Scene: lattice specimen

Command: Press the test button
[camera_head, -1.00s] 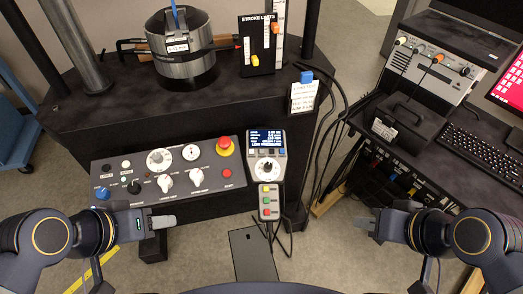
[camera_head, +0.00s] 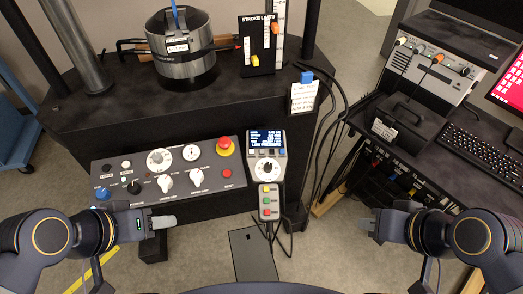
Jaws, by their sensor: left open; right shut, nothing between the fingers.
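A grey control panel (camera_head: 140,200) with knobs, dials and buttons faces me on the front of the dark machine. It carries a red mushroom button (camera_head: 225,146), a smaller red button (camera_head: 227,174) and a blue knob (camera_head: 102,193). Beside it, a handset (camera_head: 267,158) with a blue screen has a keypad below with yellow, green (camera_head: 266,200) and red buttons. I cannot read which button is the test button. My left gripper (camera_head: 170,221) is open and empty just below the panel's lower left. My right gripper (camera_head: 368,224) is shut and empty, right of the keypad and apart from it.
A metal cylinder (camera_head: 181,55) and a stroke limits plate (camera_head: 257,45) stand on the machine top (camera_head: 110,95). Cables hang right of the handset. A cart with a keyboard (camera_head: 483,157) and a grey instrument box (camera_head: 435,72) stands at the right.

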